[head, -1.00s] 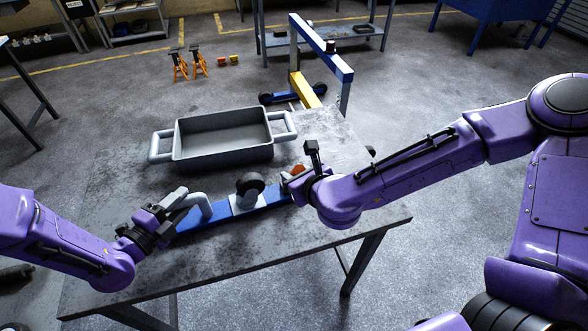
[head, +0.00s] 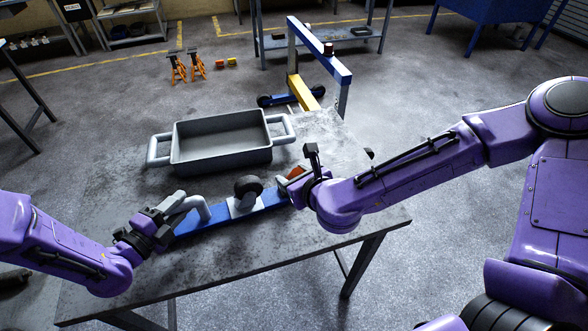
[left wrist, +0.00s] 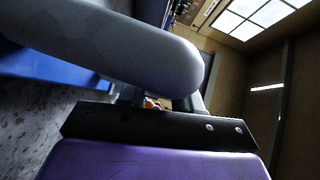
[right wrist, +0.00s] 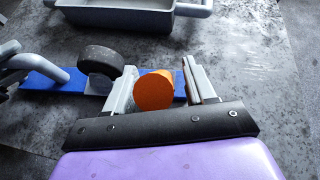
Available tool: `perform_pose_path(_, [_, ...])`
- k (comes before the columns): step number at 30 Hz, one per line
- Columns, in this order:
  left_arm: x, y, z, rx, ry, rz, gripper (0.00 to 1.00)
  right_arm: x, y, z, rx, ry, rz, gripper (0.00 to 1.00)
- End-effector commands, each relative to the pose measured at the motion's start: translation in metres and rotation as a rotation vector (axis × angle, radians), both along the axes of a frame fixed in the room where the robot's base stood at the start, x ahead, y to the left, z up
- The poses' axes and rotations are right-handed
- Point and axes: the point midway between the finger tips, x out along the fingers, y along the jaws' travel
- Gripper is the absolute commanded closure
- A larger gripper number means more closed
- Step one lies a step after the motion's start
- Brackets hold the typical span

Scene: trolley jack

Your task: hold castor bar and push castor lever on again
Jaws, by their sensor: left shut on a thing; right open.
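The blue castor bar (head: 222,218) lies along the table, with a bent grey handle (head: 202,208) at its left end and a black castor wheel (head: 248,186) on a pale mount. My left gripper (head: 165,219) is shut on the grey handle, which fills much of the left wrist view (left wrist: 110,45). The orange castor lever (head: 296,172) is at the bar's right end, partly hidden by my right gripper (head: 300,184). In the right wrist view, the lever's round orange face (right wrist: 154,91) shows between the two open fingers. I cannot tell whether they touch it.
A grey tray (head: 176,158) with side handles stands behind the bar on the worn metal table (head: 270,262). The table's front part is clear. A blue and yellow hoist frame (head: 322,60) stands on the floor beyond the table, with orange jack stands (head: 178,70) farther back.

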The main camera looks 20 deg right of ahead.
Motion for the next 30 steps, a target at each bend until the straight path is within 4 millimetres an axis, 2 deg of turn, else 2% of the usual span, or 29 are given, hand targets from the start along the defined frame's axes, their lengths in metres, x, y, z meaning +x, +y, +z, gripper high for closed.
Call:
perform_pose_path(6, [0.000, -0.001, 0.000, 0.001, 0.000, -0.003, 1.00, 0.001, 0.000, 0.051, 0.004, -0.007, -0.002, 0.45])
perform_pose_path(12, [-0.001, -0.001, 0.000, 0.001, 0.001, -0.004, 1.00, 0.001, 0.000, 0.085, 0.002, -0.003, -0.001, 0.45])
perform_pose_path(16, [-0.001, -0.001, 0.000, 0.000, 0.001, -0.005, 1.00, 0.000, 0.000, 0.092, 0.002, -0.001, 0.000, 0.45])
perform_pose_path(25, [-0.001, -0.002, -0.001, 0.001, 0.002, -0.005, 1.00, 0.000, 0.000, 0.092, 0.001, 0.001, 0.000, 0.45])
perform_pose_path(26, [-0.001, -0.002, -0.001, 0.001, 0.002, -0.005, 0.60, 0.000, 0.000, 0.092, 0.001, 0.001, 0.000, 0.45])
perform_pose_path(27, [-0.001, -0.002, -0.001, 0.001, 0.002, -0.005, 0.47, 0.000, 0.000, 0.092, 0.001, 0.001, 0.000, 0.45])
perform_pose_path(28, [-0.001, -0.001, -0.001, 0.001, 0.002, -0.005, 0.37, 0.000, 0.000, 0.092, 0.001, 0.001, 0.000, 0.45])
perform_pose_path(30, [-0.001, -0.001, -0.001, 0.001, 0.002, -0.004, 0.36, 0.000, 0.000, 0.092, 0.001, 0.001, 0.000, 0.45])
